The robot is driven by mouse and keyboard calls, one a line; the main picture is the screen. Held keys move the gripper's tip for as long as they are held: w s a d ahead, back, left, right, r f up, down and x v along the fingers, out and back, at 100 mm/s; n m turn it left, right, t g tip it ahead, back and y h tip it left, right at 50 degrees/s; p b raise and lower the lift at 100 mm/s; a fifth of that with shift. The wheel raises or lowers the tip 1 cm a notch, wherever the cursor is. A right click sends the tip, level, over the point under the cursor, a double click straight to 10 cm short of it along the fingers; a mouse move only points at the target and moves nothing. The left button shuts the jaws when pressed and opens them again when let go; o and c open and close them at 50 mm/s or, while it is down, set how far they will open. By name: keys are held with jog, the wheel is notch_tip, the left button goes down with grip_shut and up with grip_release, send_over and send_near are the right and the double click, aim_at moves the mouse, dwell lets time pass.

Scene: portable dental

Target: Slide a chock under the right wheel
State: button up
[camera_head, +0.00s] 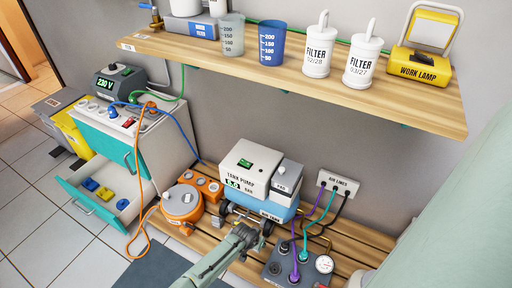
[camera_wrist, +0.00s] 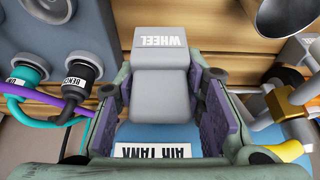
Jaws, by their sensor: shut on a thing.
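The tank pump (camera_head: 252,163) stands on the slatted wood bench with a blue air tank (camera_head: 275,211) under it. A dark wheel (camera_head: 267,227) shows at the tank's lower front, partly hidden by my gripper. My gripper (camera_head: 246,230) is low in front of the tank. In the wrist view, my gripper (camera_wrist: 163,100) has its two purple pads on either side of a grey block labelled "WHEEL" (camera_wrist: 160,58), which looks like the chock. The blue tank with its "AIR TANK" label (camera_wrist: 152,151) shows close by. I cannot tell whether the chock touches a wheel.
An orange round unit (camera_head: 181,202) stands left of the pump. A grey box with hoses (camera_head: 285,272) and a gauge is at its right. The air lines panel (camera_head: 338,184) is on the wall. An open drawer (camera_head: 72,196) is at left; a shelf (camera_head: 300,85) hangs above.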

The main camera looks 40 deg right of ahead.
jog(key=shift+f+b, duration=2)
jog(key=shift+f, duration=0.95)
jog(key=shift+f+b, duration=0.55)
jog(key=shift+b, duration=0.5)
jog(key=shift+w+d+b, duration=0.1)
jog(key=shift+d+b, duration=0.3)
jog(key=shift+b, duration=0.1)
jog(key=shift+w+d+b, duration=0.3)
jog(key=shift+d+b, duration=0.45)
jog(key=shift+b, duration=0.3)
jog(key=shift+w+d+b, duration=0.3)
jog(key=shift+d+b, duration=0.4)
jog(key=shift+b, duration=0.3)
jog(key=o, duration=1.3)
jog(key=shift+o, duration=0.2)
jog(key=shift+r, duration=0.1)
